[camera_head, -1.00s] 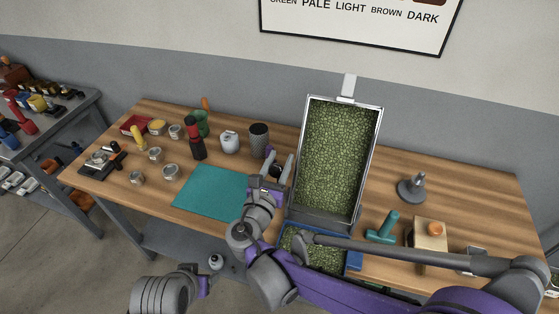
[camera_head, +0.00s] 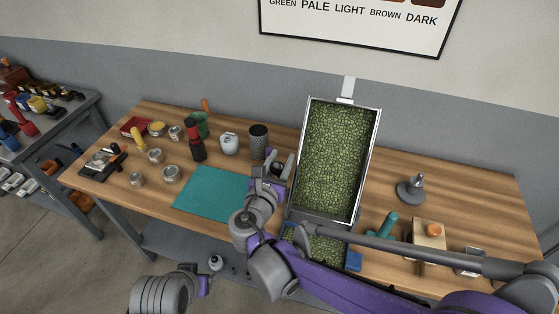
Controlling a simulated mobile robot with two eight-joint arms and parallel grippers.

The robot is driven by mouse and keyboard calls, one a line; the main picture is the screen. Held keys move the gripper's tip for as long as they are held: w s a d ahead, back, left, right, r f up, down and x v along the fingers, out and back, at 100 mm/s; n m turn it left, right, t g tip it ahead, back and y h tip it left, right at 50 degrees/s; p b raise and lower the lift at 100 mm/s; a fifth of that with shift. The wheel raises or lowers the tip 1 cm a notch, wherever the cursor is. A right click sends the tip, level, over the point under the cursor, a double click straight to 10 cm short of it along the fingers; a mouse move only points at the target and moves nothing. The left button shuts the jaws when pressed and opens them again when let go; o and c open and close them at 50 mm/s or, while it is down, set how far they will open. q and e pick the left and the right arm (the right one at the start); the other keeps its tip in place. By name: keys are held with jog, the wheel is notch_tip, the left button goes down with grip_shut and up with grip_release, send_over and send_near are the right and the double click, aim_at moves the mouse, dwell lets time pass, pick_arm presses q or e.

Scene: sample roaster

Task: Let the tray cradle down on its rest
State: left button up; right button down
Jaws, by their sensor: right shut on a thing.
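The tray cradle, a long metal-framed tray (camera_head: 374,150) filled with green beans, stands tilted steeply up at the middle back of the table. Its lower end is above a blue bin (camera_head: 353,261) that also holds green beans. My right gripper (camera_head: 275,172) is at the tray's left side, shut around a small dark part there. The fingers hide most of that part, and I cannot tell its exact shape or how it joins the cradle. The rest under the tray is hidden. Part of my left arm shows at the bottom left, but its gripper is not visible.
A teal mat (camera_head: 210,192) lies left of the tray. A dark mesh cup (camera_head: 259,139), a white canister (camera_head: 229,143) and a red-black bottle (camera_head: 196,140) stand behind it. A grey stand (camera_head: 411,188) and a teal-handled tool (camera_head: 388,225) are at the right.

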jog(key=w+d+f+g+y+b, duration=0.1)
jog(key=w+d+f+g+y, duration=0.2)
jog(key=w+f+g, duration=0.3)
jog(key=w+g, duration=0.3)
jog(key=g, duration=0.1)
dwell(1.2)
jog(key=shift+f, duration=0.1)
dwell(0.4)
jog(key=c, duration=0.7)
grip_release()
jog(key=shift+c, duration=0.2)
jog(key=shift+w+f, duration=0.1)
jog(key=shift+w, duration=0.1)
jog(key=v, duration=1)
jog(key=shift+r, duration=0.45)
jog(key=shift+s+d, duration=0.1)
jog(key=shift+d, duration=0.05)
